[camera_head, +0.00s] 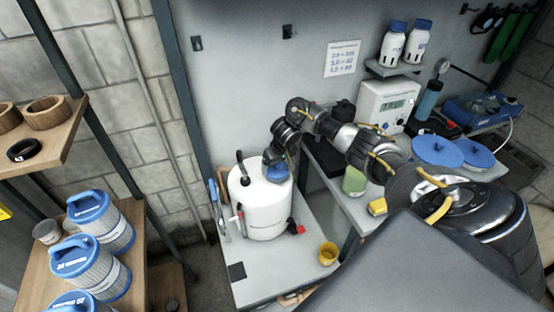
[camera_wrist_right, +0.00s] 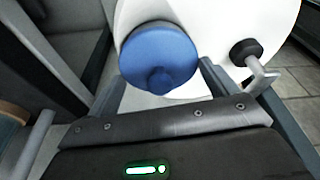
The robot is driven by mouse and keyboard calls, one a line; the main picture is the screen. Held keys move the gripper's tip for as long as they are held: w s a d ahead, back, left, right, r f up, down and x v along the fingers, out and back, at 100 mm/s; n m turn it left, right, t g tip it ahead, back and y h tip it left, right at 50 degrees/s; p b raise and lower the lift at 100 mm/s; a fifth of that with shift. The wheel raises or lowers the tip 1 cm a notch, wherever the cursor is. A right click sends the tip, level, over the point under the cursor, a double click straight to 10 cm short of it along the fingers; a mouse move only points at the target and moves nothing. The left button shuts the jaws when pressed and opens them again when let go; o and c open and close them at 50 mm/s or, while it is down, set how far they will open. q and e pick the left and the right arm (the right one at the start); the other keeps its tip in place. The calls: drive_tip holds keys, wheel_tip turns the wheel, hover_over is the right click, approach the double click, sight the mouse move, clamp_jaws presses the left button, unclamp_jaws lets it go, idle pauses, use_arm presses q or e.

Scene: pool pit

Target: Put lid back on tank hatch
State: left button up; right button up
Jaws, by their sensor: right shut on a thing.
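The white tank (camera_head: 258,214) stands upright on the bench in the head view. My right gripper (camera_head: 276,160) is at the top of the tank, towards its right side. It is shut on the round blue lid (camera_head: 279,174), which shows just below it against the white top. In the right wrist view the blue lid (camera_wrist_right: 158,58), with a small knob, sits between the two fingers of my right gripper (camera_wrist_right: 162,80), with the white tank (camera_wrist_right: 225,22) behind it. The hatch opening is hidden, and I cannot tell whether the lid is seated on it. My left gripper is not in view.
A black handle (camera_head: 240,165) rises from the tank top. A yellow cup (camera_head: 327,253) stands on the bench to the right. Blue-capped filters (camera_head: 98,222) fill the left shelf.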

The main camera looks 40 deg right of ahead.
drive_tip(key=shift+f+p, duration=0.15)
drive_tip(key=shift+p, duration=0.7)
idle(1.1)
drive_tip(key=o, duration=0.8)
wheel_tip(320, 180, up, 3)
drive_tip(key=p, duration=0.3)
drive_tip(key=shift+f, duration=0.2)
drive_tip(key=shift+r+p, duration=0.5)
drive_tip(key=shift+r, duration=1.7)
clamp_jaws()
